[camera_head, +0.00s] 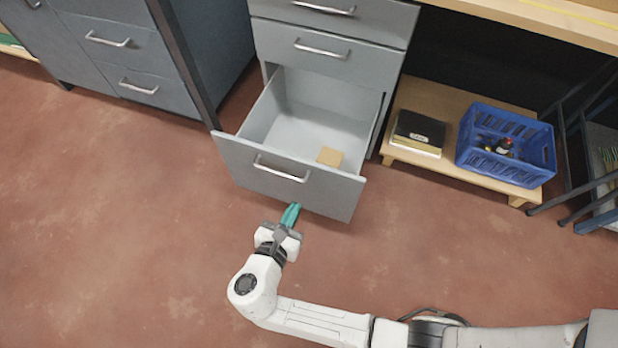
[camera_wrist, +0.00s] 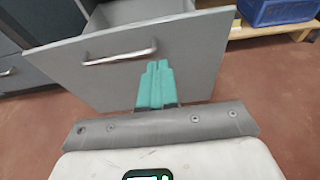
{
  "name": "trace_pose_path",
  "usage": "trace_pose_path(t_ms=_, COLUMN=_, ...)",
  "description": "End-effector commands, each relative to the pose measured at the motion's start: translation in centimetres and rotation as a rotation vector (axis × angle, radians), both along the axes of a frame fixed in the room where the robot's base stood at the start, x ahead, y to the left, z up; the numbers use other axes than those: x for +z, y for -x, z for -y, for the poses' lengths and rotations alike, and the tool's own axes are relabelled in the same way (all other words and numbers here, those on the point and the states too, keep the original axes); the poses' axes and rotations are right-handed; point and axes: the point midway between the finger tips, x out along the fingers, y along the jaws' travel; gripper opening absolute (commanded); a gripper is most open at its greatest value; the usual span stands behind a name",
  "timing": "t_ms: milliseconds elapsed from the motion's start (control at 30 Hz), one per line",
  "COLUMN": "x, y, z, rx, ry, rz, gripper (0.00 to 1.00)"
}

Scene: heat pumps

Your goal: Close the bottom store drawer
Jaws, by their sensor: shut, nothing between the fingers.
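The bottom store drawer (camera_head: 290,178) is grey and pulled far out of the cabinet, with a silver bar handle (camera_head: 282,168) on its front. A small tan block (camera_head: 330,157) lies inside it near the front. My gripper (camera_head: 291,212) has teal fingers, shut and empty, pointing at the drawer front just below the handle. In the wrist view the fingers (camera_wrist: 157,72) overlap the drawer front (camera_wrist: 190,55), with the handle (camera_wrist: 120,57) to their left. I cannot tell whether the fingertips touch the front.
Two shut drawers (camera_head: 322,50) sit above the open one. A low wooden shelf (camera_head: 450,165) at right holds a blue crate (camera_head: 508,145) and a black box (camera_head: 419,132). Another grey cabinet (camera_head: 120,50) stands at left. The red floor (camera_head: 130,230) is clear in front.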

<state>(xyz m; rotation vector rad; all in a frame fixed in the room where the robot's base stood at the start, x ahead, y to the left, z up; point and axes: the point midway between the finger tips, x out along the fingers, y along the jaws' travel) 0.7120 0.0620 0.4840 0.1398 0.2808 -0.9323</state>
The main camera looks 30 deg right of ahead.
Motion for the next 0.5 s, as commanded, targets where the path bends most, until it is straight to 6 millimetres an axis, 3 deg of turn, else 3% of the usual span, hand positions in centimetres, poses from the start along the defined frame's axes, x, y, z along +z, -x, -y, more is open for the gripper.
trace_pose_path(t_ms=300, x=-2.3, y=-3.5, z=5.0, rx=-0.008, ry=-0.003, rz=0.000, gripper=0.00)
trace_pose_path(t_ms=500, x=-2.6, y=-5.4, z=7.6, rx=-0.005, ry=-0.004, rz=0.002, gripper=0.00)
